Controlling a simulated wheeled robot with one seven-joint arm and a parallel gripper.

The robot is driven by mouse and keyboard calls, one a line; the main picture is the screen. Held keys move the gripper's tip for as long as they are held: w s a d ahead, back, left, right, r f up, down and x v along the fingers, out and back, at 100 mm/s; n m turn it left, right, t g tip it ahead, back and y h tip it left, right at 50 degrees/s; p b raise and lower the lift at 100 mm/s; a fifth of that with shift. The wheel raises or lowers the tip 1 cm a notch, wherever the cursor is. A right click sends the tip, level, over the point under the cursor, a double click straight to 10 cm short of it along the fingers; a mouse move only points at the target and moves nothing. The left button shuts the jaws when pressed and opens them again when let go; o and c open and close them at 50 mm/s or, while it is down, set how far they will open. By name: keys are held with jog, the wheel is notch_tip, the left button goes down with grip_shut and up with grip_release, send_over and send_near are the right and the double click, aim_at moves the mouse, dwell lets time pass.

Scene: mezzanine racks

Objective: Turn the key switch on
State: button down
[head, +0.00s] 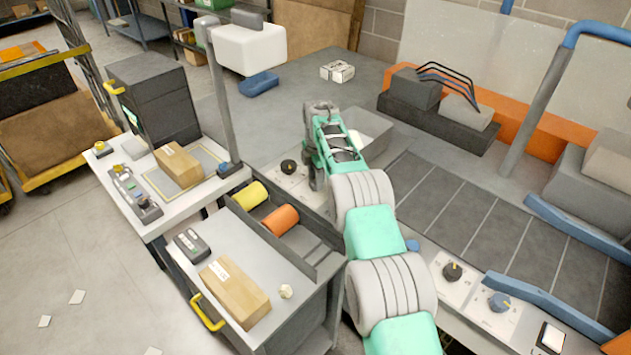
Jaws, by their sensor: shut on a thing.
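My mint-green and grey arm reaches from the bottom of the head view up to a light control panel along the bench edge. My gripper (317,184) points down at this panel, just right of a black round knob (289,167). Its fingers are small and mostly hidden by the wrist and arm. It is shut on a small part at the panel, which I take to be the key switch. The key switch itself is hidden, so I cannot tell which way it is turned.
Farther right on the panel are a black knob with a yellow pointer (452,271), a blue knob (499,302) and a white rocker (551,338). A cart (262,262) with a cardboard box (236,290) stands at left.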

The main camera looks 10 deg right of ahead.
aim_at(314, 182)
jog(key=m, duration=0.3)
jog(key=shift+m+b, duration=0.3)
jog(key=shift+b, duration=0.05)
jog(key=m, duration=0.4)
jog(key=shift+r+m, duration=0.1)
jog(key=shift+m, duration=0.2)
jog(key=m, duration=0.3)
jog(key=shift+a+m, duration=0.1)
jog(key=shift+m, duration=0.2)
jog(key=shift+s+m+p, duration=0.1)
jog(key=shift+m+p, duration=0.35)
jog(key=shift+m, duration=1.35)
jog(key=c, duration=0.9)
grip_release()
jog(key=r+p, duration=0.1)
jog(key=r, duration=0.3)
jog(key=r+p, duration=0.1)
jog(key=r, duration=0.2)
jog(key=shift+s+a+r, duration=0.1)
jog(key=shift+a+r, duration=0.1)
jog(key=shift+r, duration=0.15)
